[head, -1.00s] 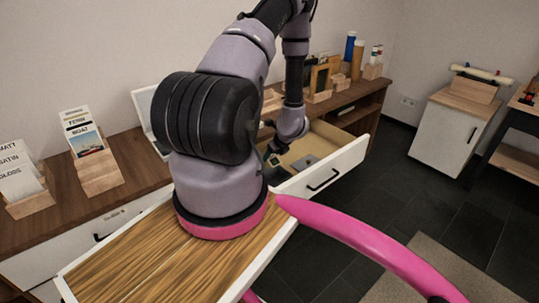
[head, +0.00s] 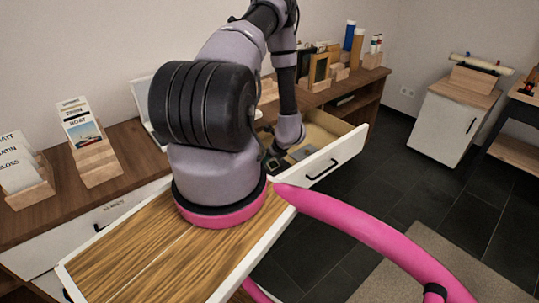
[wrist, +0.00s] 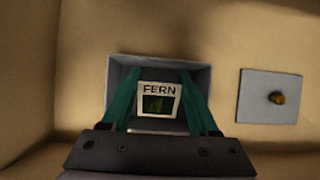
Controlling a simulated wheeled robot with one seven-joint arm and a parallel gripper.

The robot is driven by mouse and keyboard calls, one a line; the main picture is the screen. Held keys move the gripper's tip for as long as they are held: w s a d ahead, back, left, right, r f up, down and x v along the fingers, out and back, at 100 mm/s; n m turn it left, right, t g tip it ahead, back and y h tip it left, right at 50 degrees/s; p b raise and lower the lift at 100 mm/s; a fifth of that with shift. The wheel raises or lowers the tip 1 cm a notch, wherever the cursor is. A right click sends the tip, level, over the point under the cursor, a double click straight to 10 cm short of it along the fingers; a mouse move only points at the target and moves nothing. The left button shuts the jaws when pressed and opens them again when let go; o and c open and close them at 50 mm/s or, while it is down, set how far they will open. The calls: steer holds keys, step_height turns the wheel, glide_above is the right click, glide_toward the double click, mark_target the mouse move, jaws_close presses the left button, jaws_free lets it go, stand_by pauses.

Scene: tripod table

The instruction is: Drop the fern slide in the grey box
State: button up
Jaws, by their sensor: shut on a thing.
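The fern slide (wrist: 159,102) is a small pale-framed square with a dark green picture and the word FERN. My gripper (wrist: 158,88) is shut on it, with a green finger on each side. The grey box (wrist: 123,72) is open at the top and lies under the gripper and slide in the wrist view. The slide appears over the box opening; its exact height against the rim is hard to tell. In the head view my gripper (head: 271,163) is down in the open drawer (head: 338,158), where my arm hides the box.
A flat grey lid (wrist: 281,97) with a brown knob lies to the right of the box on the drawer floor. Drawer walls are close at the left and far side. Card holders (head: 96,163) stand on the wooden counter at left.

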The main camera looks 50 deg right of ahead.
steer(key=shift+f, duration=2.65)
steer(key=o, duration=1.4)
steer(key=shift+o, duration=0.2)
steer(key=shift+r, duration=0.15)
steer(key=shift+r, duration=4.4)
